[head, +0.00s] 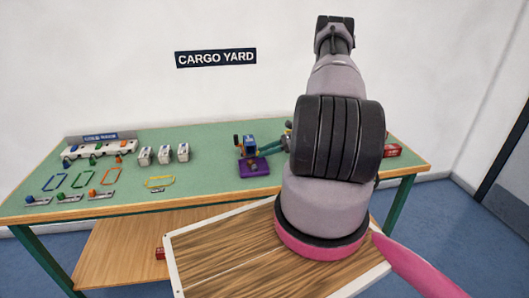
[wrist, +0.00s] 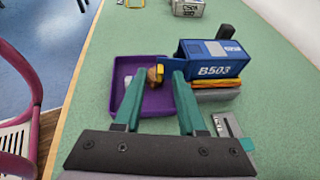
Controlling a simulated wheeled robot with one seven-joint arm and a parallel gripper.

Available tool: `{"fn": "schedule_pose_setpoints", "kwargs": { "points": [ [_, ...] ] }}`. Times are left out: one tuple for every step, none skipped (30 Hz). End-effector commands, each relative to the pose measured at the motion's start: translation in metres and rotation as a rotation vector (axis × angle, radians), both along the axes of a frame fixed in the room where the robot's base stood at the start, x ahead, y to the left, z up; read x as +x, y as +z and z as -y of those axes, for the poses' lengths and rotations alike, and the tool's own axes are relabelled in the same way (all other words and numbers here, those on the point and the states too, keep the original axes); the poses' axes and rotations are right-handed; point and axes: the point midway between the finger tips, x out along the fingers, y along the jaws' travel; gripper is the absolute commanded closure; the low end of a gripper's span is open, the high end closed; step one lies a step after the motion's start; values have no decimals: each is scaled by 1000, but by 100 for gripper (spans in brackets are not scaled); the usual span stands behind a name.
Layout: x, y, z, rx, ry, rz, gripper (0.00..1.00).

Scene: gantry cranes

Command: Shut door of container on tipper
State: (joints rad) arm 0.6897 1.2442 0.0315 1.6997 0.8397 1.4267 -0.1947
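A blue container (wrist: 218,62) marked B503 sits on the tipper (wrist: 215,92), which shows yellow and grey parts, in the wrist view. A blue panel (wrist: 186,62) stands out at the container's left end, facing the purple tray; it looks like the door, swung open. The container also shows small in the head view (head: 249,142). My gripper (wrist: 158,74) has two teal fingers spread apart, with the right fingertip close beside the panel; I cannot tell if they touch. A small brown and yellow piece shows between the fingertips, apparently beyond them over the tray.
The purple tray (wrist: 157,103) lies left of the tipper and under my fingers. A grey plate with a teal block (wrist: 246,144) lies at right. In the head view, white containers (head: 164,154), coloured frames (head: 111,176) and a rack (head: 100,148) stand on the green table's left half.

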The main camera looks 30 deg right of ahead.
Motion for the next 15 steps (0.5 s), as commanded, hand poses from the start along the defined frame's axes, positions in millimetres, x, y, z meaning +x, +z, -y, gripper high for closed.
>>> {"fn": "schedule_pose_setpoints", "kwargs": {
  "points": [
    [0,0,-1,0,1,0,60],
    [0,-1,-1,0,1,0,60],
    [0,-1,-1,0,1,0,60],
    [0,-1,-1,0,1,0,60],
    [0,-1,-1,0,1,0,60],
    [0,-1,-1,0,1,0,60],
    [0,0,-1,0,1,0,60],
    [0,0,-1,0,1,0,64],
    [0,0,-1,0,1,0,79],
    [0,0,-1,0,1,0,91],
    [0,0,-1,0,1,0,100],
    [0,0,-1,0,1,0,100],
    [0,0,-1,0,1,0,100],
    [0,0,-1,0,1,0,100],
    [0,0,-1,0,1,0,100]
  ]
}}
